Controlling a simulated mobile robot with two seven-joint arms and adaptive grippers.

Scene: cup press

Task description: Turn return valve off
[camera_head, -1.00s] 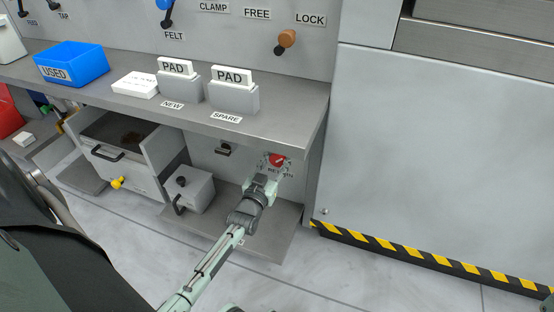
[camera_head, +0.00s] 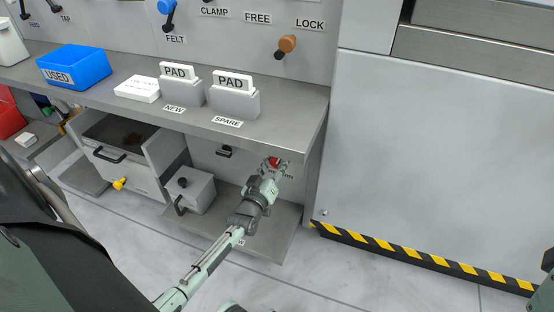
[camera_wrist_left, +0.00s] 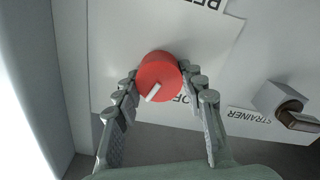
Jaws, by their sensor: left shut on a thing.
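The return valve is a round red knob (camera_head: 275,161) low on the back panel under the counter, mostly hidden by my gripper in the head view. In the left wrist view the knob (camera_wrist_left: 163,74) carries a white pointer mark, slanting toward the lower left. A partly covered label starting "OF" (camera_wrist_left: 181,98) is beside it, upside down. My left gripper (camera_head: 268,166) has its fingers on both sides of the knob; the wrist view shows the fingertips (camera_wrist_left: 160,84) against its sides. My right gripper is not visible.
The counter (camera_head: 290,105) overhangs my left arm, with pad holders on it. A grey box (camera_head: 195,190) stands left of the arm on the lower shelf (camera_head: 272,232). An open drawer (camera_head: 125,170) is farther left. A strainer fitting (camera_wrist_left: 285,105) is near the valve.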

